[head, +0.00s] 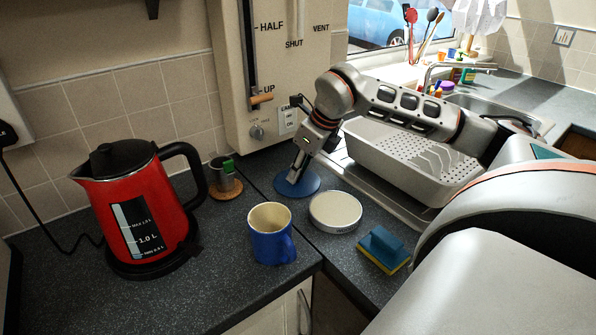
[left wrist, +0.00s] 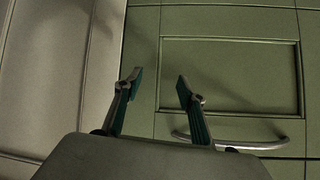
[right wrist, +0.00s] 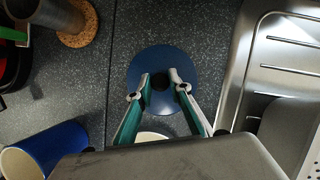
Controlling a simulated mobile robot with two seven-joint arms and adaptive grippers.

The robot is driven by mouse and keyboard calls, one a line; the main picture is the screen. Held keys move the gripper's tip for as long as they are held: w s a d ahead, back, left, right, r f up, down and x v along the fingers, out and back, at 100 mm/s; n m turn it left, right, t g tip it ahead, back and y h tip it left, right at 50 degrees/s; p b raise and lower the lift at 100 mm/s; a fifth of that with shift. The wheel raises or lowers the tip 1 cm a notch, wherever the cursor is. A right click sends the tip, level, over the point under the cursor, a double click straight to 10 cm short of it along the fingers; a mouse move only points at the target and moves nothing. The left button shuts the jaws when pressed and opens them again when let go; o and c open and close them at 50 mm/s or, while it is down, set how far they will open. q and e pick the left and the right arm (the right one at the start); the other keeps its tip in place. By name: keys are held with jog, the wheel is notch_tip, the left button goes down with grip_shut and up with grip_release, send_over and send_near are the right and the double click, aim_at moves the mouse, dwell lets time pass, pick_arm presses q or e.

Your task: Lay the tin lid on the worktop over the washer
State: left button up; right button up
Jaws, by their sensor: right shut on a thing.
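The tin lid is a blue disc (head: 312,187) with a small dark knob, at the back of the worktop (head: 330,262). My right gripper (head: 296,177) points down over the disc. In the right wrist view my right gripper (right wrist: 160,82) is shut on the knob at the middle of the lid (right wrist: 160,58). The lid looks level, on the worktop or just above it; I cannot tell which. No washer shows; anything beneath the lid is hidden. My left gripper (left wrist: 158,82) is open and empty, facing a cabinet door with a handle (left wrist: 235,143).
A low, round, pale-topped tin (head: 335,211) stands just in front of the lid. A blue mug (head: 271,240), red kettle (head: 140,210), cork coaster with a cup (head: 226,188) and sponge (head: 383,250) stand around. The dish rack (head: 410,165) is to the right.

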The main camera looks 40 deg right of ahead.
jog(key=o, duration=1)
jog(key=shift+f, duration=0.1)
jog(key=shift+r, duration=0.45)
jog(key=p+v, duration=0.1)
jog(key=v, duration=1)
jog(key=shift+s+r, duration=0.2)
jog(key=shift+s, duration=0.1)
